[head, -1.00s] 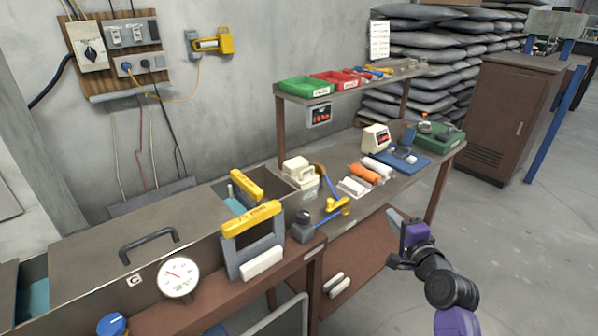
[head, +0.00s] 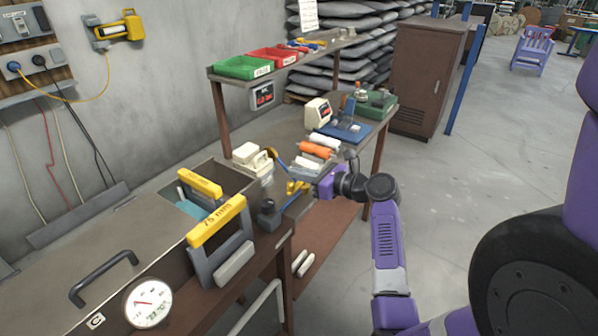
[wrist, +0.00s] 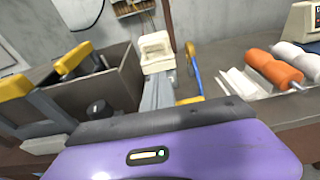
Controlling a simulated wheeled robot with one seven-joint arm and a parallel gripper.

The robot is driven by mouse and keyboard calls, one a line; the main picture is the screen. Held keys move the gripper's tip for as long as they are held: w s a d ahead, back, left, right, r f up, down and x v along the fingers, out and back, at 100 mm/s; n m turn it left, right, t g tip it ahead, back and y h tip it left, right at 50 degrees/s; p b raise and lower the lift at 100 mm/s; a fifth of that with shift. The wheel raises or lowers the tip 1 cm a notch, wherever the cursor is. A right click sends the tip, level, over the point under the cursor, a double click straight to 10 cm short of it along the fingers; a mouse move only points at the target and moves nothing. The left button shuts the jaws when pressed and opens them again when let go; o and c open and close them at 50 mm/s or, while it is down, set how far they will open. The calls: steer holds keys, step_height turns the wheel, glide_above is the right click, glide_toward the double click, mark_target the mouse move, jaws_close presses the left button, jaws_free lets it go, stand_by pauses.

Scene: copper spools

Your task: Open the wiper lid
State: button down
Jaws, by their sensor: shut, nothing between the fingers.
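A cream block with a raised handle-like top (head: 252,160), which looks like the wiper with its lid down, sits on the bench beside the long metal trough. It also shows upright at the top centre of the wrist view (wrist: 155,52). My gripper (head: 325,184) is to its right in the head view, by the bench's front edge and apart from it. My gripper is shut and empty; its fingertips are hard to make out, and its purple body fills the bottom of the wrist view.
A blue lever with yellow ends (wrist: 195,75) stands close right of the block. A dark knobbed post (head: 268,215) and a yellow-topped grey frame (head: 217,240) stand nearer. Floor is open at right.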

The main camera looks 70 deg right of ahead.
mark_target(266, 166)
steer(key=x, duration=0.6)
steer(key=shift+w+d, duration=0.1)
steer(key=shift+w, duration=0.3)
steer(key=shift+w+d+r+p, duration=0.2)
steer(key=shift+w+r+p, duration=0.15)
steer(key=shift+w+r, duration=0.3)
steer(key=shift+w+d+r+p, duration=0.3)
steer(key=shift+w+r, duration=0.1)
steer(key=shift+w, duration=0.4)
